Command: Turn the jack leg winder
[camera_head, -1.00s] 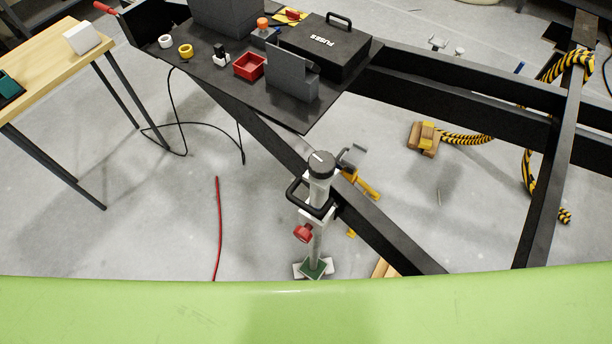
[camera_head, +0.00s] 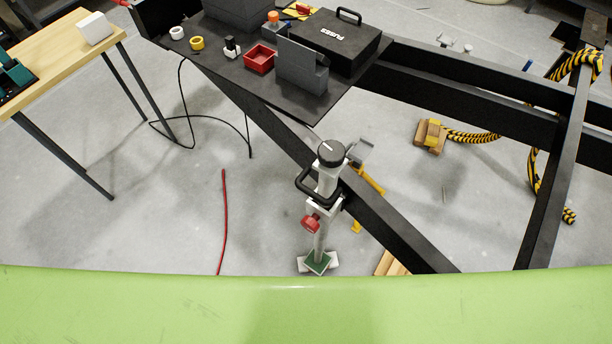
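The jack leg (camera_head: 321,225) stands upright beside the black chassis beam, with its foot on a green and white pad (camera_head: 318,262) on the floor. The winder on top is a dark round cap (camera_head: 330,152) with a pale line across it. A black loop handle (camera_head: 312,185) sticks out to the left below the cap. A red knob (camera_head: 311,223) sits lower on the leg. Neither of my grippers is in view, and nothing touches the winder.
A black shelf above the chassis holds a fuse box (camera_head: 335,45), a red tray (camera_head: 260,60) and small parts. A wooden table (camera_head: 60,58) stands at left. A red cable (camera_head: 224,220) lies on the floor. Chassis beams (camera_head: 400,235) run behind the leg. My green body fills the bottom.

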